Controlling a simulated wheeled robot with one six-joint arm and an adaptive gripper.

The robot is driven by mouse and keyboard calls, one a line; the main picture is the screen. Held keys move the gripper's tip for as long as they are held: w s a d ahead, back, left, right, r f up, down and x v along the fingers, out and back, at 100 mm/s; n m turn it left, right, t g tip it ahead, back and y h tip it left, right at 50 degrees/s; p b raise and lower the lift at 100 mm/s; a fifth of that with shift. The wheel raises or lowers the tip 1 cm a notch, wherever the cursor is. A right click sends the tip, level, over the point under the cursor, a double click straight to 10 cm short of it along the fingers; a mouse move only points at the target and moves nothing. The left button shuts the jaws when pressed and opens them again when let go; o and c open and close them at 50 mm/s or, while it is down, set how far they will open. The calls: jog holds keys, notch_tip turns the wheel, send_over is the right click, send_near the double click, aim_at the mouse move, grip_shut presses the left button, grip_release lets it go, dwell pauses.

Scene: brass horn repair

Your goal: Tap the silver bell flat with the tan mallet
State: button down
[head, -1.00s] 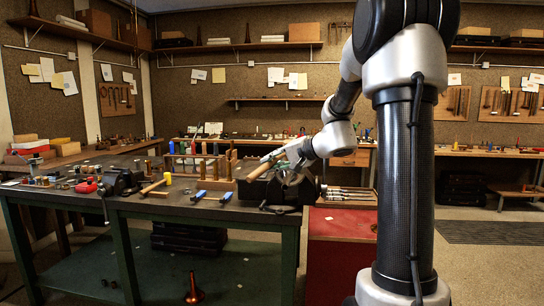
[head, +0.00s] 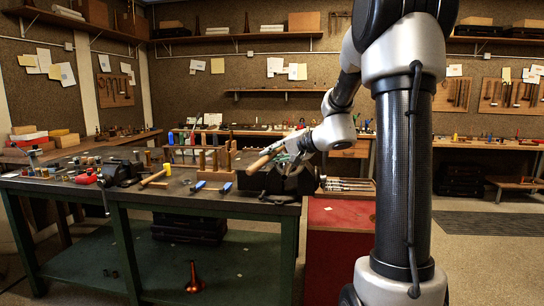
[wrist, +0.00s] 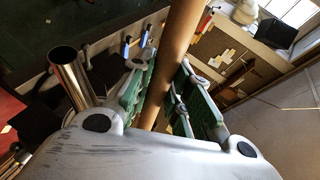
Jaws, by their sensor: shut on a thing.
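My gripper (head: 290,152) is over the black vise (head: 268,181) at the right end of the green bench (head: 120,207). Its green pads are shut on the tan mallet (head: 262,161), which tilts with its visible end down to the left. In the wrist view the mallet (wrist: 176,60) shows as a tan shaft between the pads (wrist: 135,92). Its far end runs out of the picture. A shiny silver tube (wrist: 72,80) stands left of my gripper in the wrist view, apart from the mallet. I cannot tell if it belongs to the silver bell. No bell flare shows clearly.
Another wooden-handled tool (head: 153,178) lies farther left on the bench. Blue-handled tools (head: 226,187) lie in front of a wooden peg rack (head: 212,160). A red cabinet (head: 335,240) stands right of the bench. A copper-coloured horn bell (head: 193,278) stands on the lower shelf.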

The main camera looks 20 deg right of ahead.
jog(key=shift+f, duration=0.35)
dwell(0.8)
jog(key=shift+w+r, duration=0.1)
dwell(0.4)
jog(key=shift+r, duration=0.25)
dwell(0.7)
jog(key=f, duration=0.3)
jog(key=shift+w+d+f, duration=0.2)
jog(key=shift+w+f, duration=0.05)
jog(key=shift+f, duration=0.1)
